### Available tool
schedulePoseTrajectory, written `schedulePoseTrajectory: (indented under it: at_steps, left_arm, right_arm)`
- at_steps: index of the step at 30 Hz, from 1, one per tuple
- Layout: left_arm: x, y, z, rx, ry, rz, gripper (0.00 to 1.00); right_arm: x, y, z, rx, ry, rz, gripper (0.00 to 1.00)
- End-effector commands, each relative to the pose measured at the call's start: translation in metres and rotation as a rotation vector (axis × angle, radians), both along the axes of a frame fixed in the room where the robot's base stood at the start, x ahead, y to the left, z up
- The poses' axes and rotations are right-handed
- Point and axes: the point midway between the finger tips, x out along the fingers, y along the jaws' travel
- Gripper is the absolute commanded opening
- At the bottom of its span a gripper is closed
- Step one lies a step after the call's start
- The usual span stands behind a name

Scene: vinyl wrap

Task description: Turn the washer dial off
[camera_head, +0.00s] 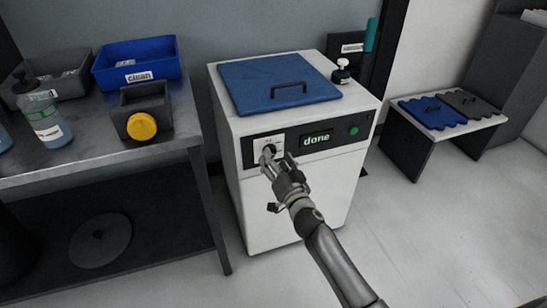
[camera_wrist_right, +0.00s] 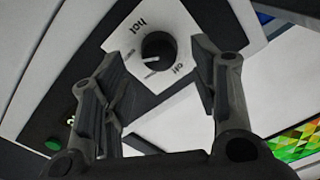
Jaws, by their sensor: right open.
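The white washer (camera_head: 300,195) has a blue lid (camera_head: 262,80) and a dark front panel with a lit display reading "done" (camera_head: 317,138). Its black round dial (camera_wrist_right: 158,46) sits on a white plate, with "hot" at upper left and "off" at lower right. The dial's white pointer mark faces lower left, between small lettering and "off", not at "off". My right gripper (camera_head: 268,158) is at the dial, partly hiding it in the head view. In the right wrist view the right gripper (camera_wrist_right: 155,65) is open, its fingers on either side of the dial; contact is unclear. My left gripper is out of view.
A green button (camera_head: 353,131) is right of the display. A low bench (camera_head: 425,140) stands right. Floor in front is clear.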

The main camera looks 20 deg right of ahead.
Motion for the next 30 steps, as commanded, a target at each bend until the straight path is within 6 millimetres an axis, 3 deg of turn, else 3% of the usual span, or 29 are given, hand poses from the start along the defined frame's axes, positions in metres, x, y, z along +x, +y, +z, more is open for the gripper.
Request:
schedulePoseTrajectory:
  at_steps: [6, 17, 28, 30]
  left_arm:
    - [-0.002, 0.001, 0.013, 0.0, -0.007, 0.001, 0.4]
    - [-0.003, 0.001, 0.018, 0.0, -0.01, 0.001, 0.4]
    - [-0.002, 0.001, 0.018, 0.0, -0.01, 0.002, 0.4]
    - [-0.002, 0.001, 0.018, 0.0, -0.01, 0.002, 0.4]
  right_arm:
    - [0.022, 0.001, -0.001, 0.0, -0.001, 0.001, 0.55]
    - [0.026, 0.001, 0.0, -0.001, 0.001, 0.0, 0.55]
    - [0.026, 0.001, -0.001, -0.001, 0.001, 0.0, 0.1]
    - [0.026, 0.001, -0.001, -0.001, 0.001, 0.0, 0.1]
